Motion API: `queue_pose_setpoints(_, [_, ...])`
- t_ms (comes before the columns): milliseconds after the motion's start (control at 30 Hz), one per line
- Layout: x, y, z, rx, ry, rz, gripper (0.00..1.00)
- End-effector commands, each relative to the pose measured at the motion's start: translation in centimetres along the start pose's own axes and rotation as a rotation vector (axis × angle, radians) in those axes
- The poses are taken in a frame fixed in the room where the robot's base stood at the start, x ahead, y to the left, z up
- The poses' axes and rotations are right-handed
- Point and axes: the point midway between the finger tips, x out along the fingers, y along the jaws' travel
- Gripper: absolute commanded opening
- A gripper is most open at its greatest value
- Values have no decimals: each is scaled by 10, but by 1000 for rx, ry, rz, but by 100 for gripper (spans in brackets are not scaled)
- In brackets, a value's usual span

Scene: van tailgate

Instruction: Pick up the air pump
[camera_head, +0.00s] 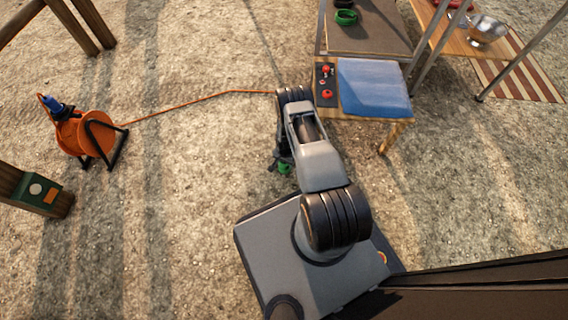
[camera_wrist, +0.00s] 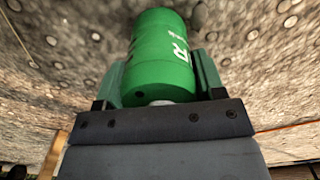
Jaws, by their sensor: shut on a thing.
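The air pump (camera_wrist: 160,50) is a green cylinder with pale lettering, seen large in the wrist view. It lies between the two fingers of my gripper (camera_wrist: 160,85), with one finger against each side. My gripper is shut on it. In the head view only a small green part of the pump (camera_head: 284,168) shows under my arm, beside my dark gripper (camera_head: 280,163). My arm hides most of it there. Gravelly ground lies behind the pump in the wrist view.
An orange cable reel (camera_head: 85,138) stands at left, its cable running across the ground towards my arm. A wooden table with a blue cloth (camera_head: 374,88) and a dark panel with red knobs (camera_head: 325,84) is right of my arm. A metal bowl (camera_head: 486,30) is farther back. Ground at left centre is clear.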

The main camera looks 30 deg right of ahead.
Motion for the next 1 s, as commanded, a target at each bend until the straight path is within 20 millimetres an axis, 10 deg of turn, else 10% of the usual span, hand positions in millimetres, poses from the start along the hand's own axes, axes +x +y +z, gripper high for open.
queue_pose_setpoints(533, [-36,-1,-1,0,2,-2,30])
queue_pose_setpoints(1000, [-112,80,35,5,-2,1,30])
